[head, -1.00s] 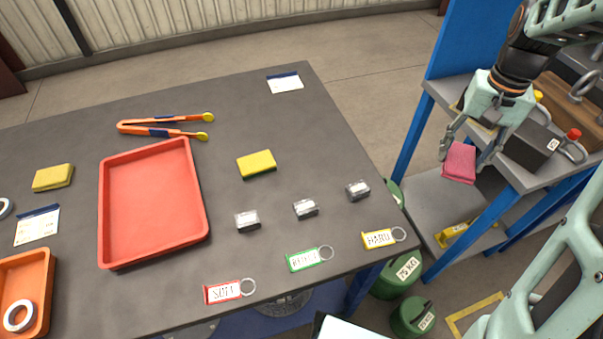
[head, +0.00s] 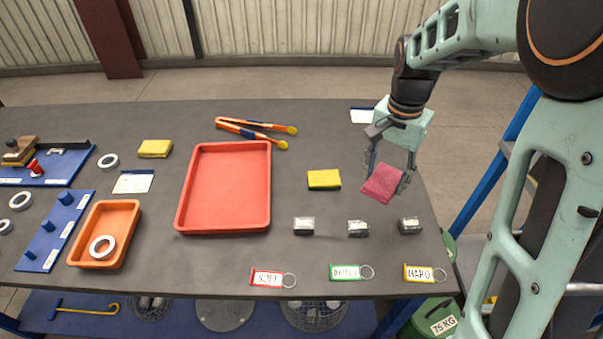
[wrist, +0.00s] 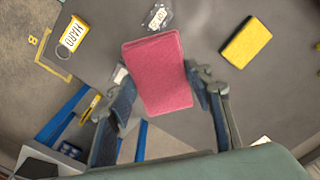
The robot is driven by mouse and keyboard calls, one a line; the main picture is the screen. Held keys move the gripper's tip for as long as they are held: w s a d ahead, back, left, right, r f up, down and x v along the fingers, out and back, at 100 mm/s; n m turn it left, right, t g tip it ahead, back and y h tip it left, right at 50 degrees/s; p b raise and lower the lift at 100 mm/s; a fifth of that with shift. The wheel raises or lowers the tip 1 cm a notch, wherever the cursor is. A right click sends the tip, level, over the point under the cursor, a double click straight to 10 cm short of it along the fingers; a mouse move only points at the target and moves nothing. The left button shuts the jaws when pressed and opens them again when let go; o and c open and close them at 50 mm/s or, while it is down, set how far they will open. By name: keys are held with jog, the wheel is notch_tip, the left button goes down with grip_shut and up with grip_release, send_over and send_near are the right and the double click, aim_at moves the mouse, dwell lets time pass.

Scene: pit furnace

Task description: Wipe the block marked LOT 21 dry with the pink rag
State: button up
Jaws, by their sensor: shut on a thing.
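The pink rag (head: 382,184) is held between the fingers of my gripper (head: 387,178), above the right part of the table. The rag also fills the middle of the wrist view (wrist: 158,75). Three small grey blocks with pale tops stand in a row: a left block (head: 303,226), a middle block (head: 357,229) and a right block (head: 409,226). The rag is apart from them, behind the middle and right ones. Their markings are too small to read, so I cannot tell which is LOT 21. One labelled block (wrist: 158,18) shows at the wrist view's top.
Red, green and yellow key tags (head: 425,273) lie in front of the blocks. A yellow sponge (head: 324,179) lies left of the rag. A red tray (head: 228,187), orange tongs (head: 255,128) and an orange bin (head: 105,234) are farther left. The table's right edge is close to my gripper.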

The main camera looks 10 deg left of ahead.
jog(key=s+a+r+m+p, duration=0.1)
jog(key=s+a+m+p, duration=0.3)
jog(key=a, duration=0.4)
jog(key=s+a+m+p, duration=0.1)
jog(key=s+a+m, duration=0.2)
jog(key=a+m, duration=0.45)
jog(key=shift+n, duration=0.65)
jog(key=f+b, duration=0.1)
jog(key=f, duration=0.1)
jog(key=a+f+b, duration=0.1)
jog(key=f+b, duration=0.1)
jog(key=f, duration=0.1)
jog(key=shift+s+f, duration=0.1)
jog(key=shift+f, duration=0.05)
jog(key=shift+d, duration=0.1)
jog(key=shift+w, duration=0.25)
